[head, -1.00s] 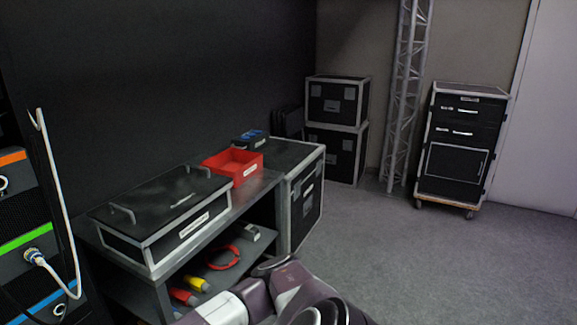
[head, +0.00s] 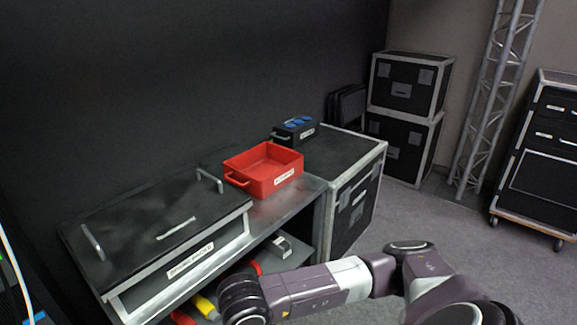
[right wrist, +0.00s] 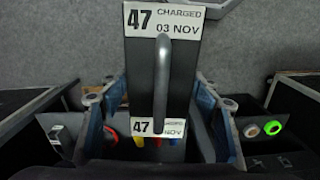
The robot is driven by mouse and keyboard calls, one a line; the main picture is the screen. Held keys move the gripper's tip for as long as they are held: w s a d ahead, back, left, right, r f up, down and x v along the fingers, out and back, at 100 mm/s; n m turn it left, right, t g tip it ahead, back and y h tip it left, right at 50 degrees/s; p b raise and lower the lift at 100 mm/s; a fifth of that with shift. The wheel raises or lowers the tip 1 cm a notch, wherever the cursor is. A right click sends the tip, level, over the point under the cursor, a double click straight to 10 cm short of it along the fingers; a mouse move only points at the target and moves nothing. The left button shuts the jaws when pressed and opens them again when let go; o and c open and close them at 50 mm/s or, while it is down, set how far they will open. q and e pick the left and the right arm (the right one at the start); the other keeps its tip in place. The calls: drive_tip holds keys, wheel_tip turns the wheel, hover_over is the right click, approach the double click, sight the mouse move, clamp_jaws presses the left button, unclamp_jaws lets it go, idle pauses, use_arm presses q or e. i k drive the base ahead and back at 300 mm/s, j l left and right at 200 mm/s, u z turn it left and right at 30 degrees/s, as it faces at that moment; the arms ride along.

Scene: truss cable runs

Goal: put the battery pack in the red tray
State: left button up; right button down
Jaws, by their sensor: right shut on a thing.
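The battery pack (right wrist: 185,75) is a dark block with a grey handle and white labels reading 47, charged, 03 Nov. In the right wrist view my right gripper (right wrist: 158,122) has a blue-grey finger on each side of it and is shut on it. The red tray (head: 277,184) stands on the metal bench top in the head view, and its visible inside looks empty. My right arm shows in the head view, but its gripper and the pack do not. My left gripper is in neither current view.
A lidded black case (head: 150,230) stands left of the tray on the bench (head: 285,209). A black flight case (head: 352,158) adjoins its right end, with a blue-socketed box (head: 296,129) on top. The lower shelf holds a grey item (head: 282,246) and yellow and red things. Open floor lies right.

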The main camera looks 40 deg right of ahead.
sight(264, 176)
drive_tip(key=i+l, duration=0.1)
drive_tip(key=l, duration=0.3)
drive_tip(key=i+l, duration=0.15)
drive_tip(key=l, duration=0.2)
drive_tip(key=i+l, duration=0.1)
drive_tip(key=l, duration=0.3)
drive_tip(key=i+l, duration=0.15)
drive_tip(key=l, duration=0.25)
drive_tip(key=i+l, duration=0.1)
drive_tip(key=l, duration=0.25)
drive_tip(key=z, duration=0.05)
